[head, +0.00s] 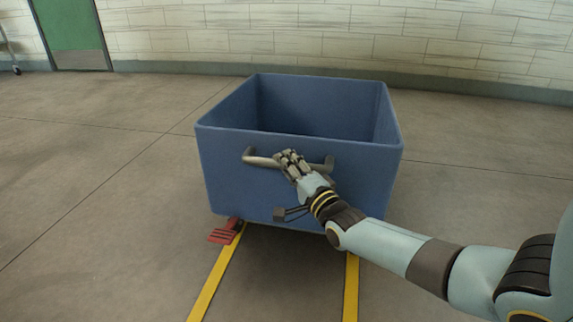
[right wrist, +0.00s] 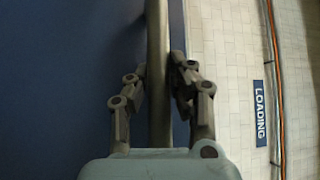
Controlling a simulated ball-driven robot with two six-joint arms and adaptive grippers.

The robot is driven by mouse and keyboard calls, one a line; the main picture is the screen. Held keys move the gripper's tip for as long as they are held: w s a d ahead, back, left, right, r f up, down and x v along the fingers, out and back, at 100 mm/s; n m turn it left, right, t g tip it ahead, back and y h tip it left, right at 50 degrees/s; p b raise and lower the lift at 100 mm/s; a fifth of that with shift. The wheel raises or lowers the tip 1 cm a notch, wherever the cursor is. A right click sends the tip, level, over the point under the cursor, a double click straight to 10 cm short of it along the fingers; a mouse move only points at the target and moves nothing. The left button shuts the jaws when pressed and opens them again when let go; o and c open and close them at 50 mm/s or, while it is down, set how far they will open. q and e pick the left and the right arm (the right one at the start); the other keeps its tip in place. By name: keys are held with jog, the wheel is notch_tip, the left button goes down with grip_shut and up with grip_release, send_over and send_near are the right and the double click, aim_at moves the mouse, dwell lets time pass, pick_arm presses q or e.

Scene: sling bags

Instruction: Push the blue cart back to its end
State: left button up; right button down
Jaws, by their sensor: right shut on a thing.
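The blue cart (head: 230,174) stands on the floor ahead of me, an open box that looks empty where I can see inside. A grey bar handle (head: 262,160) runs across its near side. In the right wrist view, the fingers (right wrist: 158,95) close on both sides of the handle (right wrist: 158,60), with the cart's blue wall (right wrist: 60,80) at left. My left gripper is not in view.
Two yellow floor lines (head: 216,284) run from the cart toward me. A pale block wall (head: 300,40) stands behind, with open floor between. A green door (head: 70,35) is at far left. A blue LOADING sign (right wrist: 260,112) hangs on a wall.

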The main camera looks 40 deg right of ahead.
jog(key=c, duration=1.4)
grip_release()
jog(key=shift+s+f, duration=0.15)
jog(key=shift+f, duration=0.2)
jog(key=shift+o, duration=1.2)
jog(key=shift+d, duration=0.1)
jog(key=shift+r, duration=0.15)
jog(key=s+f, duration=0.1)
jog(key=s, duration=1)
jog(key=shift+s+a+f, duration=0.25)
jog(key=shift+s+a, duration=0.15)
jog(key=shift+a, duration=0.05)
